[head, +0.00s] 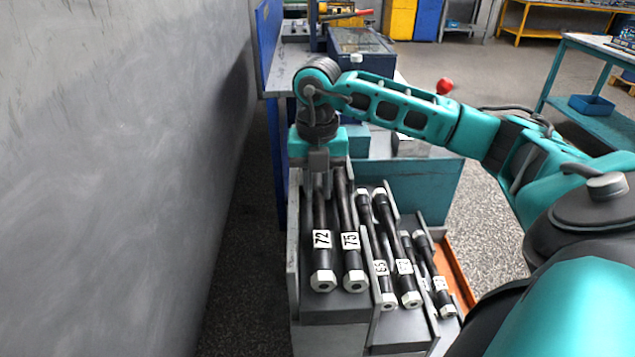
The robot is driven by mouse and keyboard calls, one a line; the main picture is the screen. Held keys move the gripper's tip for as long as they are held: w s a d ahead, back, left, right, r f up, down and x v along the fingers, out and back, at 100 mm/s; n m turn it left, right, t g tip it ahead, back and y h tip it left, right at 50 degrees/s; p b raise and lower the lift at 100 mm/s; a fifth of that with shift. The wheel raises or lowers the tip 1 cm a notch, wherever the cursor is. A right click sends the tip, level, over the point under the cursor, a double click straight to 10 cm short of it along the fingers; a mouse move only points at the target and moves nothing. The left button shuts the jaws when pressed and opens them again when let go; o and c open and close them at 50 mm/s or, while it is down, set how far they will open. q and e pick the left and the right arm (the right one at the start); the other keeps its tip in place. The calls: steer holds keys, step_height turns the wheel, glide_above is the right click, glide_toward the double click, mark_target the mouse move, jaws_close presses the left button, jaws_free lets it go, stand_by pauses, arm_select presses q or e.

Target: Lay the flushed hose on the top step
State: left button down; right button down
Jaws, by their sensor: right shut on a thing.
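My right gripper (318,162) points down over the far end of the stepped rack (335,309). It is shut on the black hose labelled 72 (321,215), near that hose's far end. Hose 72 lies along the left side of the top step, its white hex fitting toward me; whether it touches the step I cannot tell. A second black hose labelled 75 (349,217) lies on the top step just to its right. The gripper hides the far ends of both hoses. My left gripper is not in view.
Lower steps to the right hold several shorter hoses, among them one labelled 55 (381,267). Grey dividers separate the steps. A grey wall (120,180) stands close on the left. A blue workbench (362,45) is behind the rack. A teal table (590,45) stands far right.

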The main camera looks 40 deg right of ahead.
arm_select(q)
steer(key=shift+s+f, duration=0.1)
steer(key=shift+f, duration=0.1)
arm_select(e)
steer(key=shift+f, duration=0.1)
steer(key=c, duration=0.9)
jaws_free()
arm_select(q)
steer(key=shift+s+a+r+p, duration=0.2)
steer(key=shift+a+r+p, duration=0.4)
steer(key=shift+p, duration=0.6)
arm_select(e)
step_height(320, 180, up, 13)
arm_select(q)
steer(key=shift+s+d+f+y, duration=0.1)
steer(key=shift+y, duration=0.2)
arm_select(e)
steer(key=shift+s+f, duration=0.1)
